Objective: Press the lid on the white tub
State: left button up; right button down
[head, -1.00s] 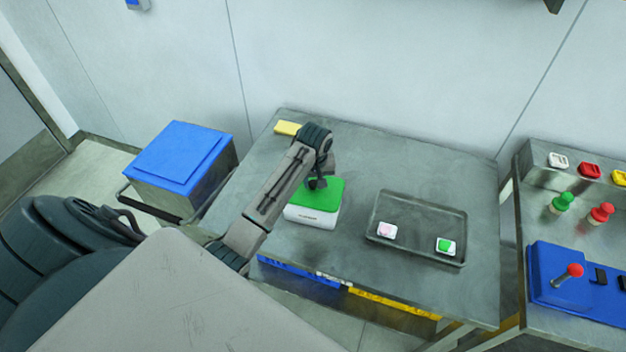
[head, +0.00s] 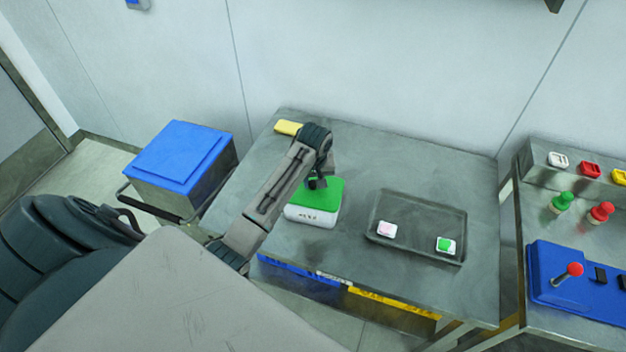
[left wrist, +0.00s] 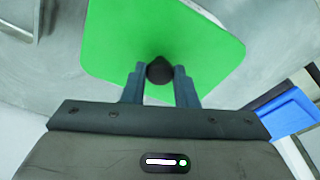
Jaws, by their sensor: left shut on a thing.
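The white tub (head: 310,216) stands on the grey table, left of its middle. The green lid (head: 325,195) is on top of the tub, and no clear gap shows between them in the head view. The lid fills the top of the left wrist view (left wrist: 210,50), with a dark round knob (left wrist: 159,70) at its middle. My left gripper (head: 317,183) is above the lid, its two fingers (left wrist: 160,82) shut on the knob. Whether the lid is pressed fully down cannot be told. My right gripper does not show.
A dark tray (head: 425,215) with a pink-topped block (head: 387,230) and a green-topped block (head: 446,245) lies to the right. A yellow block (head: 288,128) lies at the back. A blue-topped box (head: 180,155) stands left; a control panel (head: 570,285) is at far right.

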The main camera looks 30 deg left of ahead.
pick_arm(q)
jog(key=o, duration=1.5)
jog(key=shift+o, duration=0.2)
jog(key=shift+r, duration=0.1)
jog(key=shift+r, duration=3.45)
grip_shut()
jog(key=shift+f, duration=0.2)
